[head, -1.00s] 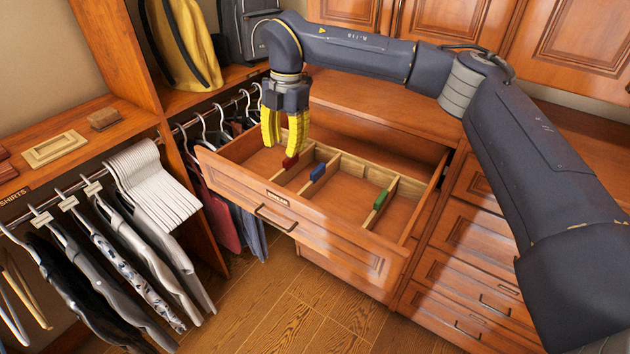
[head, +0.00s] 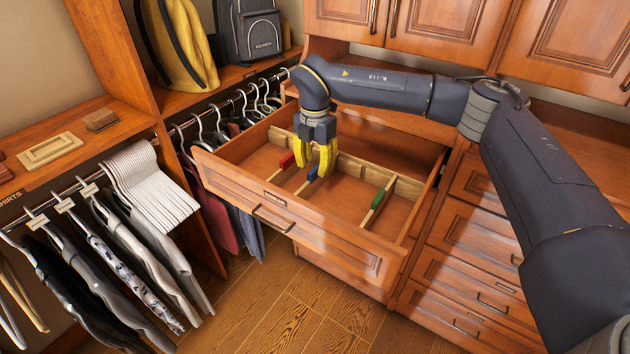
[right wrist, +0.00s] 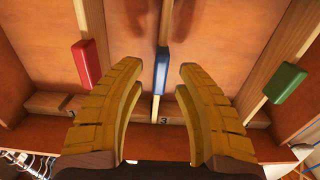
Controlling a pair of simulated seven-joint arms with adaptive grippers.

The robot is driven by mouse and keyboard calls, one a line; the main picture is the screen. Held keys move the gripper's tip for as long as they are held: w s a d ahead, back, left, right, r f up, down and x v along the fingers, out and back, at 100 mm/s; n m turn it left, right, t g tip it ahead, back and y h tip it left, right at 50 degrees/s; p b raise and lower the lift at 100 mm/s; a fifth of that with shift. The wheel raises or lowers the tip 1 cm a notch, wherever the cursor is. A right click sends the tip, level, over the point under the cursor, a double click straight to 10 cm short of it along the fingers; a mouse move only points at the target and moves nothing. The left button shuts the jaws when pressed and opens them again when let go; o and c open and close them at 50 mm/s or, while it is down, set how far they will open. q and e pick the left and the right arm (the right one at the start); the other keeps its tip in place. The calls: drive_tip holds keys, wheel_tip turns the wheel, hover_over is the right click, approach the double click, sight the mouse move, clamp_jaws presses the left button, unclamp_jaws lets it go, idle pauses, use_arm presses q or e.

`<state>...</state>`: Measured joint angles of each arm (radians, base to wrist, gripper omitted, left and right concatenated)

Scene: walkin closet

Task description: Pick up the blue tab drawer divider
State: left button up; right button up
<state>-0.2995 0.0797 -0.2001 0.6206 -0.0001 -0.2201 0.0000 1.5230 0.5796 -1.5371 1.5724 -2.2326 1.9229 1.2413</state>
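The blue tab drawer divider is a thin wooden slat with a blue tab (head: 312,174), standing in the open drawer between the red-tab and green-tab dividers. In the right wrist view the blue tab (right wrist: 161,70) lies centred beyond the gap between my fingers. My right gripper (head: 318,170) is open over the drawer, right above the blue tab, with yellow fingers apart on either side of it. In the right wrist view the open fingers (right wrist: 158,85) hold nothing, and I cannot tell their exact height above the tab. My left gripper is not in view.
The red-tab divider (head: 287,160) stands to the left and the green-tab divider (head: 378,198) to the right. The open drawer's front panel (head: 300,232) and side walls surround them. Hanging clothes (head: 110,250) fill the left side. A backpack (head: 250,32) sits on the shelf behind.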

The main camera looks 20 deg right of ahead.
sight(315, 190)
drive_tip(key=shift+f, duration=3.45)
drive_tip(key=shift+c, duration=0.2)
clamp_jaws()
